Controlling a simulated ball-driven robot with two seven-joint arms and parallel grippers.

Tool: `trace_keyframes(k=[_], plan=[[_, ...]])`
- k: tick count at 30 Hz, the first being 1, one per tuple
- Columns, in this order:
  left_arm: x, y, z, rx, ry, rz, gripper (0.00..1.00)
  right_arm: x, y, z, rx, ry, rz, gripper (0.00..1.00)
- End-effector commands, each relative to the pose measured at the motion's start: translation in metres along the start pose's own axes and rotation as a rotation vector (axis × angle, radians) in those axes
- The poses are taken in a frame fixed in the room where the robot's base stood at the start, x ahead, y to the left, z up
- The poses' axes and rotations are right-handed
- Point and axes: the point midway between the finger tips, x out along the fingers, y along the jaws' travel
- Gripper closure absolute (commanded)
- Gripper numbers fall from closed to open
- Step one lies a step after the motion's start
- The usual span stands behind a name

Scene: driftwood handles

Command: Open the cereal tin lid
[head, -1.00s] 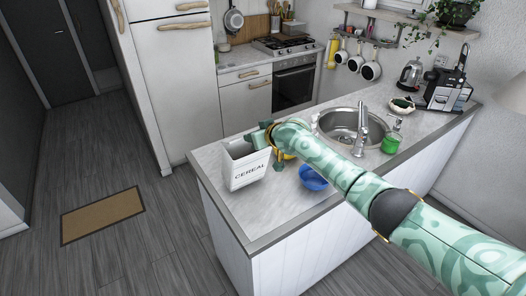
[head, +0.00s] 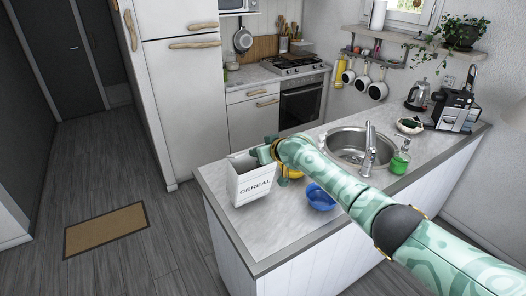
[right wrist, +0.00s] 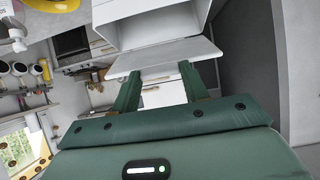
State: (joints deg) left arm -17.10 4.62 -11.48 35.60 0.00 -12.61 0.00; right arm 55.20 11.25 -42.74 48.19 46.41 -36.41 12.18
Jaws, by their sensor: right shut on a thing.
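The white cereal tin (head: 252,187), marked CEREAL, stands upright near the left end of the counter. Its top shows a grey opening in the head view. In the right wrist view the tin (right wrist: 203,12) is at the top with its mouth open, and its pale flat lid (right wrist: 165,52) is swung away from the mouth, between and beyond my fingers. My right gripper (right wrist: 158,72) is shut on the lid; the exact contact is hard to see. In the head view my right gripper (head: 266,152) is at the tin's upper right rim. My left gripper is not in view.
A blue bowl (head: 321,198) and a partly hidden yellow thing (head: 296,173) are right of the tin. The sink (head: 347,146), tap and green soap bottle (head: 399,163) are farther right. The counter's near left part is clear.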

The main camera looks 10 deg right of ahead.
Motion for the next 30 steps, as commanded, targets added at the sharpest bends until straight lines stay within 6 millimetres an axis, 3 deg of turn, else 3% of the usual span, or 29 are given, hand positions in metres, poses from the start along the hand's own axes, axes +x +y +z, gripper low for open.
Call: trace_keyframes(k=[28, 29, 30], plan=[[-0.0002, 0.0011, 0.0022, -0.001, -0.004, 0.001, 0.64, -0.0004, -0.0002, -0.002, 0.001, 0.004, -0.001, 0.96], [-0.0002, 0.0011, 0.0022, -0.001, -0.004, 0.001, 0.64, -0.0004, -0.0002, -0.002, 0.001, 0.004, -0.001, 0.47], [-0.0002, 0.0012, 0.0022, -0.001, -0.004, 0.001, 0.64, -0.0004, -0.0002, -0.0019, 0.001, 0.004, -0.001, 0.36]])
